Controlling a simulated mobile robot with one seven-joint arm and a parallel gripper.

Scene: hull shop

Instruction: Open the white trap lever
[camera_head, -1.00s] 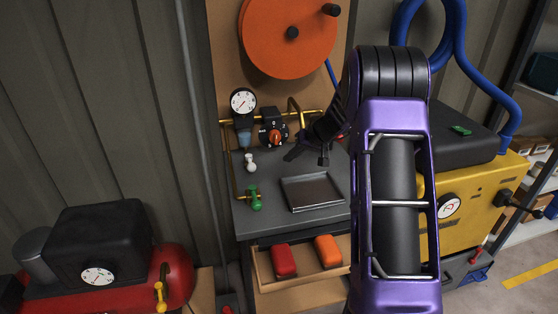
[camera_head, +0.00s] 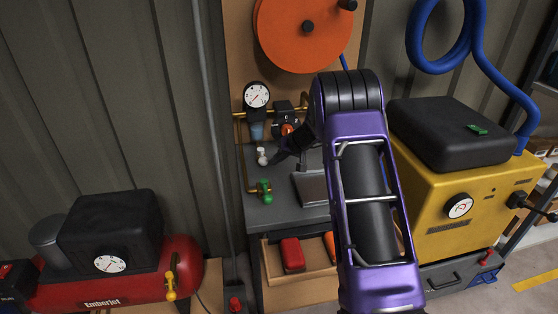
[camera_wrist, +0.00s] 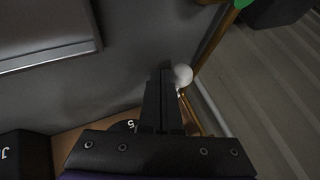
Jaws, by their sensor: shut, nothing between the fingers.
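The white trap lever (camera_head: 262,157) is a small white knob below the bluish trap bowl (camera_head: 257,131), under the dial gauge. It also shows in the wrist view as a white ball (camera_wrist: 184,75), right beside the fingertips. My gripper (camera_head: 279,159) is shut and empty, with its fingertips just right of the lever in the head view. In the wrist view my gripper (camera_wrist: 160,76) has its dark fingers together, left of the ball and partly overlapping its edge. I cannot tell whether they touch.
A green valve (camera_head: 264,191) stands on the grey bench below the lever. Brass pipes run beside it. The regulator with an orange knob (camera_head: 287,129) is close above my gripper. A dark tray (camera_head: 312,188) lies to the right, partly hidden by my arm.

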